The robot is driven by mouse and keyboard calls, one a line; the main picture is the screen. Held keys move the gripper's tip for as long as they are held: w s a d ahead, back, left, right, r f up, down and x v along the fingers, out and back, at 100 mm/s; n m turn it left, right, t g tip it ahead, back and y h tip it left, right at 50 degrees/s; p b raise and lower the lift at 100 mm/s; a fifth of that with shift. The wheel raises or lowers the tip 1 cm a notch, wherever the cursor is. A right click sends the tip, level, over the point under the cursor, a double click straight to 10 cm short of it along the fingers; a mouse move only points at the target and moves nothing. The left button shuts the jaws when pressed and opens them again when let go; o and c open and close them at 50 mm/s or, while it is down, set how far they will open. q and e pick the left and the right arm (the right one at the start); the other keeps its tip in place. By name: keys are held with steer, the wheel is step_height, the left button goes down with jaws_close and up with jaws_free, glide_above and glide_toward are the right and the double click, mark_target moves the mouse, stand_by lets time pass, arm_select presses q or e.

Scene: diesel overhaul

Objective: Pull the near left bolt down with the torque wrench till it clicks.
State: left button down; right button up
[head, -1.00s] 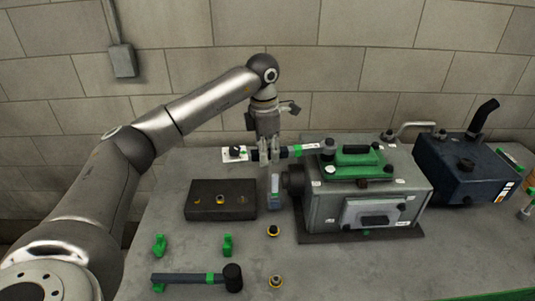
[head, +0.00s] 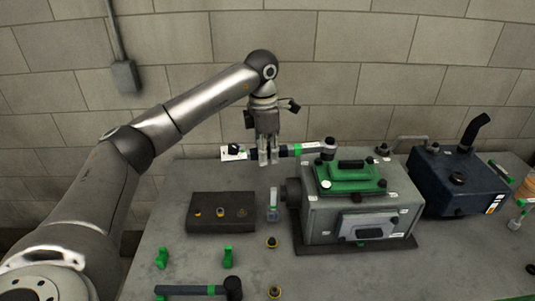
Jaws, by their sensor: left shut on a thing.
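My left gripper (head: 268,157) points down and is shut on the torque wrench (head: 307,149), left of the engine block (head: 360,212). The wrench lies about level, with its white end to the left and its dark round head to the right. That head is at the far left corner of the green cover (head: 347,175); I cannot tell whether it touches a bolt there. The near left bolt (head: 325,184) shows as a pale spot on the cover's near left corner, clear of the wrench. My right gripper is out of view.
A dark block with holes (head: 221,213) and a small clear bottle (head: 273,207) stand left of the engine. A mallet (head: 200,290), green pieces (head: 228,257) and yellow-ringed parts (head: 272,243) lie in front. A dark blue tank (head: 455,185) stands at the right.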

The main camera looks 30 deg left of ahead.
arm_select(q)
steer(key=shift+w, duration=0.1)
steer(key=shift+s+d+f, duration=0.15)
steer(key=shift+s+d, duration=0.1)
steer(key=shift+s, duration=0.2)
steer(key=s+d+b, duration=0.2)
steer(key=s+d, duration=0.1)
steer(key=s, duration=0.2)
steer(key=shift+s, duration=0.15)
